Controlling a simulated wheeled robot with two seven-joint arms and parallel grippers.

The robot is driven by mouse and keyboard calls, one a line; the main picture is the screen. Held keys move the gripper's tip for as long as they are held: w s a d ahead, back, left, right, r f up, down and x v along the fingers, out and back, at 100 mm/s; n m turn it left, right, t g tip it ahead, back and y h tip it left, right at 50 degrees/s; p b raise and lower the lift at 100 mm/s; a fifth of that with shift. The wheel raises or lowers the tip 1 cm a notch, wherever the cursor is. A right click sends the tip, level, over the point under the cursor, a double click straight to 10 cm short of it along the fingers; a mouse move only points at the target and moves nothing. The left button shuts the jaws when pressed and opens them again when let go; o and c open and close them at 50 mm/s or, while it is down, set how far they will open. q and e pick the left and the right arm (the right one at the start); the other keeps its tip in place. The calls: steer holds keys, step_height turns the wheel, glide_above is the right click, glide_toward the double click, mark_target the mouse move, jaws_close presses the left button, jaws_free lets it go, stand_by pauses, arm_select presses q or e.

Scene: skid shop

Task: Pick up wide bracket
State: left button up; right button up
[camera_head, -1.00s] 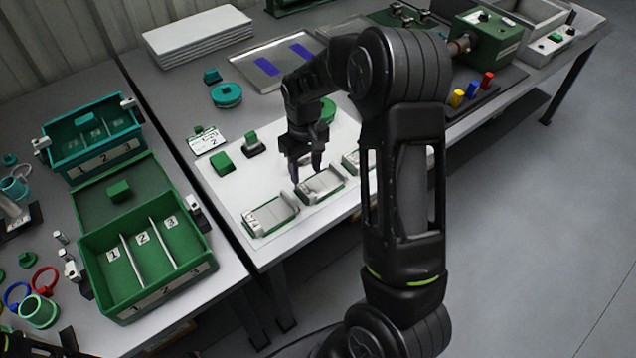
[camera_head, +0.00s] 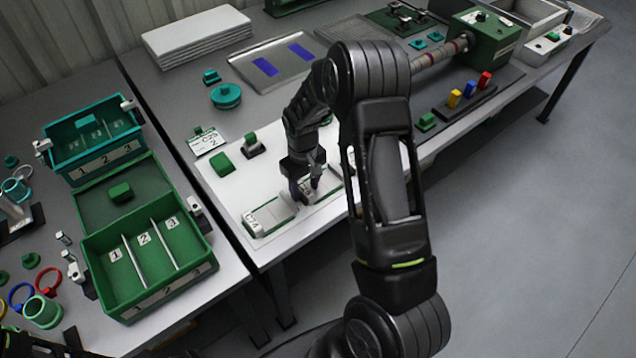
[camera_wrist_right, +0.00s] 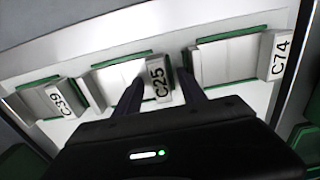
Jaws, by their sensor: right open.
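Several pale, plate-like brackets with green edges lie in a row on the white mat. In the right wrist view they carry the labels C39 (camera_wrist_right: 62,100), C25 (camera_wrist_right: 157,82) and C74 (camera_wrist_right: 272,57). I cannot tell by shape which one is the wide bracket. My right gripper (camera_head: 307,192) points down over the middle bracket. In the wrist view its open fingers (camera_wrist_right: 163,92) stand on either side of the C25 end block; contact cannot be told. In the head view the gripper hides part of this bracket, and my arm hides part of the row.
A green divided bin (camera_head: 150,295) and a teal bin (camera_head: 93,172) stand on the left table. A label card (camera_head: 208,142), a green block (camera_head: 222,163) and a teal disc (camera_head: 226,96) lie behind the row. A metal tray (camera_head: 300,72) is farther back.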

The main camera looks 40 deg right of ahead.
stand_by(0.6)
jaws_close()
stand_by(0.3)
stand_by(0.9)
